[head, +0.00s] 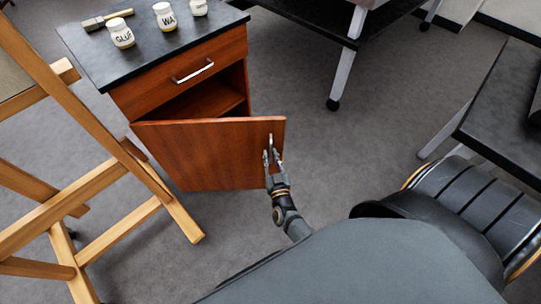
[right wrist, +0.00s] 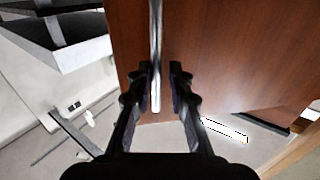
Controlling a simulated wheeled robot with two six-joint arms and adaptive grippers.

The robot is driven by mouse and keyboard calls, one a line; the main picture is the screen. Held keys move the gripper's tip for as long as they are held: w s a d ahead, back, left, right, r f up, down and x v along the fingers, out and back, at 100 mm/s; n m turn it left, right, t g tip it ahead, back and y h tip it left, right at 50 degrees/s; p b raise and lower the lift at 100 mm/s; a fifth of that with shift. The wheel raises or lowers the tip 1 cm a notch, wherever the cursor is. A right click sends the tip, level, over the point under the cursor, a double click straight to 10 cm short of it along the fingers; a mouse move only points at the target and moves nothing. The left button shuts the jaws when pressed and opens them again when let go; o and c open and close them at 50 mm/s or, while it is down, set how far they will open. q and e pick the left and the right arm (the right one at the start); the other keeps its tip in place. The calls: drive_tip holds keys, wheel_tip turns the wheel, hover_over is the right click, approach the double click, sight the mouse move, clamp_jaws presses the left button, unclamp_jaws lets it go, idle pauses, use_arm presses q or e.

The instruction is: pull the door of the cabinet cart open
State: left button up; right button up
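The cabinet cart (head: 122,84) is brown wood with a dark top, at the upper left of the head view. Its door (head: 205,155) stands partly open, swung out toward me, with the dark inside showing above it. The door's upright silver handle (head: 271,143) is near the door's right edge. My right gripper (head: 272,157) is at the handle. In the right wrist view the handle (right wrist: 155,50) runs between my two fingertips (right wrist: 163,75), close to the left finger, with a gap at the right one. My left gripper is not in view.
A wooden easel (head: 95,120) stands close at the left, near the door. Jars (head: 165,16) and a brush (head: 107,19) are on the cart top. A closed drawer (head: 188,75) is above the door. Dark tables (head: 505,110) stand at the right and back. Grey floor between them is clear.

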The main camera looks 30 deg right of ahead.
drive_tip(key=p+v, duration=0.3)
drive_tip(key=v, duration=0.8)
drive_tip(key=shift+s, duration=0.4)
drive_tip(key=shift+d, duration=0.1)
idle(0.3)
